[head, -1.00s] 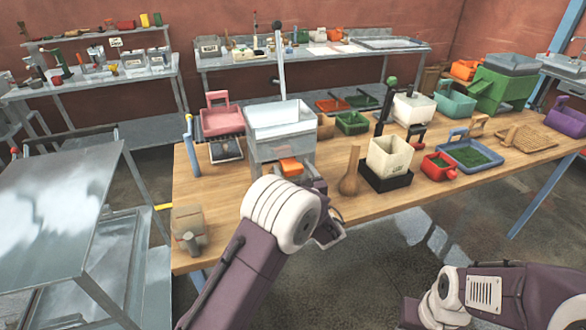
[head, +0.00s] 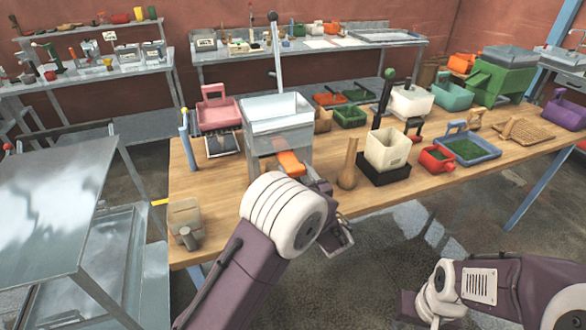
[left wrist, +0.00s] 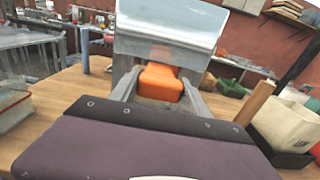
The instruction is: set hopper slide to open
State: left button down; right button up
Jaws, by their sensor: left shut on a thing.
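The hopper (head: 276,122) is a grey metal box with sloped walls, standing upright near the table's front edge. An orange slide handle (head: 291,163) sticks out from its front, low down, toward me. In the left wrist view the orange handle (left wrist: 162,82) is in the middle, under the hopper's shiny front wall (left wrist: 168,32). My left gripper (head: 303,179) is in front of the hopper, shut on the orange handle, with a grey finger on each side of it. The gripper's tips are partly hidden by my arm in the head view.
A wooden pestle-like tool (head: 348,164) stands right of my left gripper, and a cream container (head: 388,149) sits in a black tray beyond it. A pink container (head: 217,110) is left of the hopper. A tan block (head: 185,222) lies at the table's front left corner.

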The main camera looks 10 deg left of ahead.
pick_arm(q)
jog(key=c, duration=0.5)
grip_release()
jog(key=shift+s+d, duration=0.1)
jog(key=shift+s, duration=0.1)
jog(key=b+v, duration=0.1)
jog(key=v, duration=0.8)
jog(key=shift+d, duration=0.1)
